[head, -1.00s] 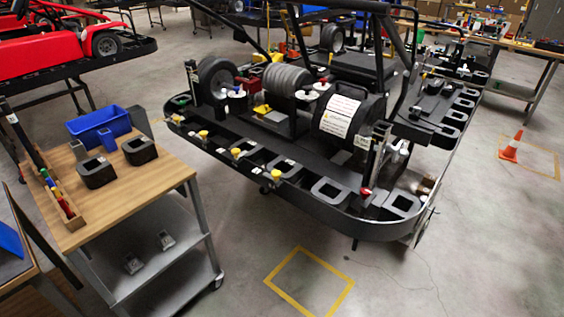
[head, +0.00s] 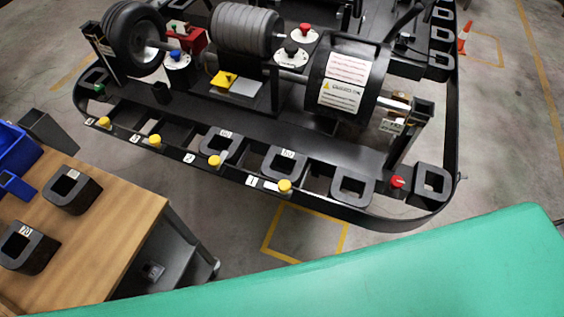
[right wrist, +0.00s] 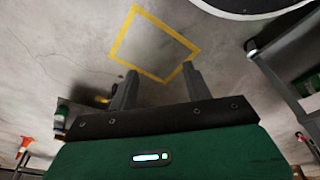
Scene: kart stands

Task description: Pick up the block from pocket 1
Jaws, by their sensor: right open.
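A black block with a square hole, labelled 50 (head: 285,161), sits in the kart's front rail just behind the tag "1" (head: 252,182), so it appears to be in pocket 1. A yellow knob (head: 285,186) stands at the rail's edge in front of it. My right gripper (right wrist: 160,70) shows in the right wrist view, open and empty, fingers apart over bare floor, with no block between them. It does not show in the head view, where a green part of mine covers the bottom right. My left gripper is not in view.
A block labelled 60 (head: 224,145) sits left along the rail; unlabelled blocks (head: 352,186) (head: 431,184) sit right, with a red knob (head: 398,182) between. A wooden cart (head: 125,215) bears blocks and a blue bin (head: 17,150). A yellow square (right wrist: 153,43) marks clear floor.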

